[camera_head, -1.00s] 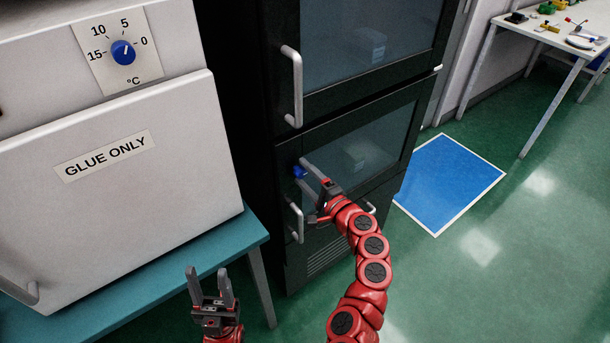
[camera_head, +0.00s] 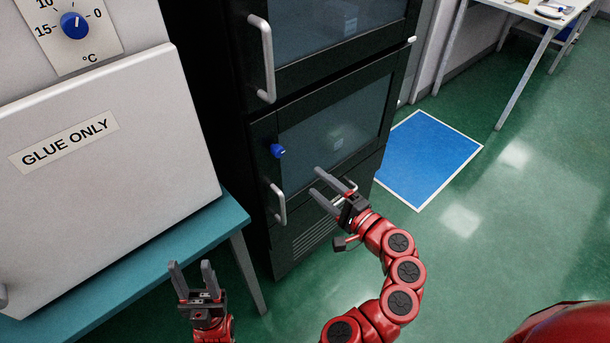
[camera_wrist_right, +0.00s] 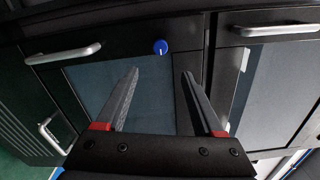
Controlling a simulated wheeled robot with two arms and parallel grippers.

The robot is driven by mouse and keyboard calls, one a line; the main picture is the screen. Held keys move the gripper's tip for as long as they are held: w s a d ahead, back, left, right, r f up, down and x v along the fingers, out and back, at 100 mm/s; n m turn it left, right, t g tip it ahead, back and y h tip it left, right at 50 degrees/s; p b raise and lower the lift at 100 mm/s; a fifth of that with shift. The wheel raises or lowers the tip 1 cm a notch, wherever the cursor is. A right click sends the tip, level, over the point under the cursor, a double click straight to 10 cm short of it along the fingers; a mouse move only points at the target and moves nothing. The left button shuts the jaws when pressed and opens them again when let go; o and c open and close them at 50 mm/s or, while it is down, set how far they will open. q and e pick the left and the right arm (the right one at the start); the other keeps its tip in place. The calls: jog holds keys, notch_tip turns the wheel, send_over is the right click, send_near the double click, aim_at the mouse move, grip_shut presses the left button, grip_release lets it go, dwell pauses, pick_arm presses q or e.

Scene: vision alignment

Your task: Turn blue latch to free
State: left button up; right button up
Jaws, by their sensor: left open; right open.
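The blue latch (camera_head: 277,151) is a small round knob on the frame of the lower door of the black cabinet (camera_head: 262,190), above that door's handle (camera_head: 279,206). It also shows in the right wrist view (camera_wrist_right: 160,47), beyond the fingertips, with a pale mark on it. My right gripper (camera_head: 316,182) is open and empty, in front of the lower door, to the right of and below the latch and apart from it. My left gripper (camera_head: 190,270) is open and empty at the bottom left, near the teal table.
The white box labelled GLUE ONLY (camera_head: 100,150) stands on the teal table (camera_head: 190,240) at left. Its blue dial (camera_head: 74,26) is above. The upper cabinet handle (camera_head: 264,58) sticks out. A blue floor mat (camera_head: 425,160) lies right of the cabinet, with open green floor around it.

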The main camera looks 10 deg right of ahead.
jog(key=shift+v, duration=1.6)
